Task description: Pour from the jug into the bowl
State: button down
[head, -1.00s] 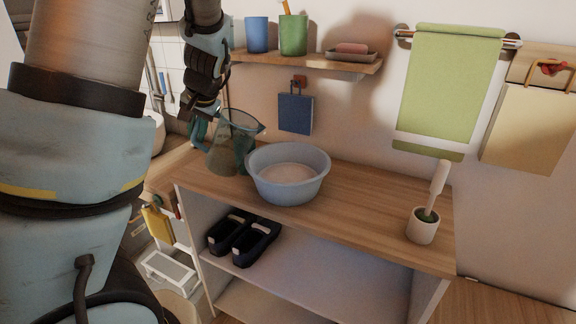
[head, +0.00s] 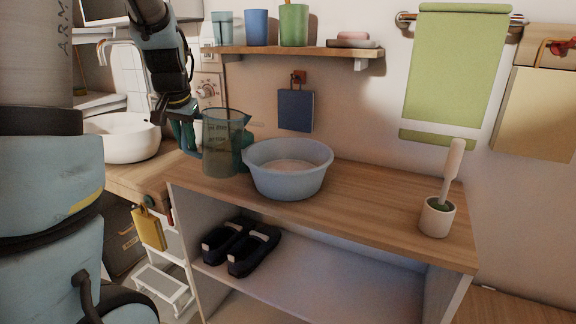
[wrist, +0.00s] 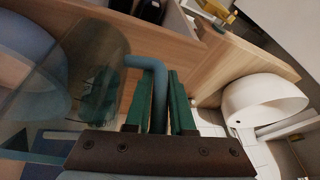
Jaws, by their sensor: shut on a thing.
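The jug (head: 222,146) is clear, dark-tinted and has printed markings. It is upright at the left end of the wooden counter, just left of the bowl. I cannot tell whether its base touches the counter. My gripper (head: 183,133) is shut on the jug's handle, on its left side. In the wrist view the green fingers (wrist: 160,103) stand either side of the blue-green handle, and the jug (wrist: 85,70) is at their left. The blue-grey bowl (head: 288,180) sits on the counter with a pale surface inside; it shows partly in the wrist view (wrist: 25,55).
A shelf (head: 290,54) with cups and a soap dish hangs above. A blue board (head: 296,111) hangs behind the bowl. A brush in a white holder (head: 437,217) stands at the counter's right end. A white basin (head: 120,140) is at left. The counter between bowl and brush is clear.

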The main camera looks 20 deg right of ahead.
jog(key=shift+g+h, duration=0.3)
jog(key=shift+h, duration=0.4)
jog(key=shift+w+a+f+b, duration=0.1)
jog(key=shift+f+b, duration=1)
jog(key=shift+b, duration=0.6)
jog(key=shift+a+f+b, duration=0.1)
jog(key=shift+f+b, duration=1)
jog(key=shift+b, duration=0.6)
